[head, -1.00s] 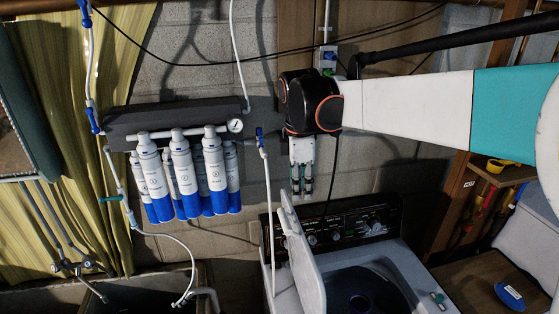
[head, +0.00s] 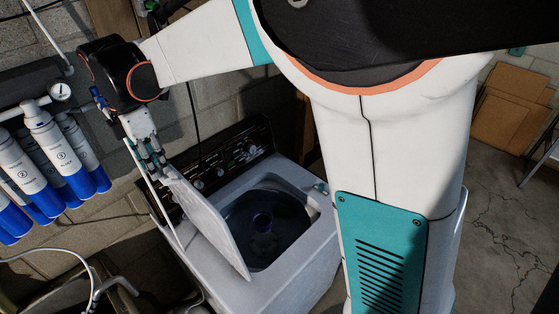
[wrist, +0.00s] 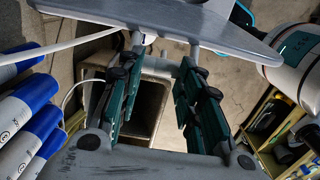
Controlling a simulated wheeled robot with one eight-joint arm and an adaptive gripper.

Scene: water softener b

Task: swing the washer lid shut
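The washer lid (head: 208,222) is a light grey panel standing steeply open at the left side of the washer (head: 290,255). The tub opening (head: 262,222) beside it is uncovered. My gripper (head: 155,160) points down at the lid's upper back corner, on or just beside it; contact is unclear in the head view. In the wrist view, the two teal-padded fingers (wrist: 160,68) are apart with nothing between them. A grey slab, apparently the lid (wrist: 150,18), crosses just beyond the fingertips.
Blue-and-white filter cartridges (head: 45,150) hang on the wall left of my gripper and also show in the wrist view (wrist: 28,125). A thin white pipe (head: 152,190) runs close to the lid. The control panel (head: 225,155) rises behind the washer. Floor at right (head: 505,220) is open.

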